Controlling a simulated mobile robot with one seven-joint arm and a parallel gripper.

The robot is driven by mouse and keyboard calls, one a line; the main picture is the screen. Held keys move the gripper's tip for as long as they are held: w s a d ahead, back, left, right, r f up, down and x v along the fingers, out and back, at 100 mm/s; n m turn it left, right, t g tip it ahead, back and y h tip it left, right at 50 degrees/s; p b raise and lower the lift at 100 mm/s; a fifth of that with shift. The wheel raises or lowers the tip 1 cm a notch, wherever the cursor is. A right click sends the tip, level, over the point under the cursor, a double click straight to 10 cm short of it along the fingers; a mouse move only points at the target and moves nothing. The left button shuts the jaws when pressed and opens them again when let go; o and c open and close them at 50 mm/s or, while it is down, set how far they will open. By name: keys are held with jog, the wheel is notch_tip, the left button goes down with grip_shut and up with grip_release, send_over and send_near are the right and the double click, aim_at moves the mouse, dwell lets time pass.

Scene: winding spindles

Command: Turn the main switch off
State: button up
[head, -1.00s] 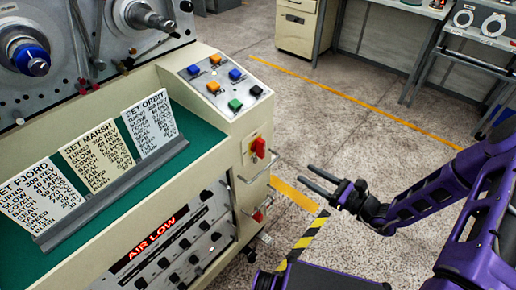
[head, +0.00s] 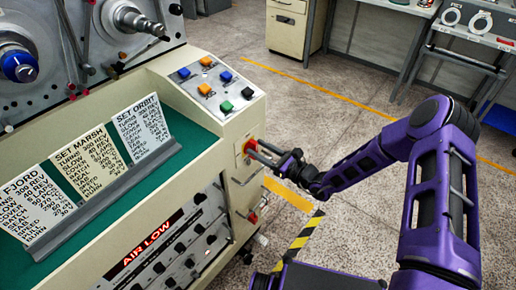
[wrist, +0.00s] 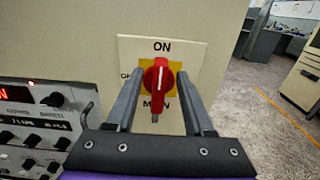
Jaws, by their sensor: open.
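The main switch is a red rotary knob (wrist: 157,78) on a yellow plate, set on a cream label panel (wrist: 192,50) marked ON at the top. OFF is partly hidden at the left and MAIN is partly covered below. The knob's grip bar stands vertical. In the head view the switch (head: 249,147) sits on the right end face of the cream machine, largely behind the fingers. My gripper (head: 256,150) is at the switch. In the wrist view its open fingers (wrist: 156,85) stand on either side of the knob, with a visible gap on both sides.
The machine's button panel (head: 215,84) is just above the switch. A metal handle (head: 244,180) and a lower red switch (head: 253,218) are below it. A display reads AIR LOW (head: 152,238). Floor to the right is open.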

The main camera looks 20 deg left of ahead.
jog(key=shift+w+a, duration=0.15)
jog(key=shift+a, duration=0.2)
jog(key=shift+c, duration=0.3)
grip_shut()
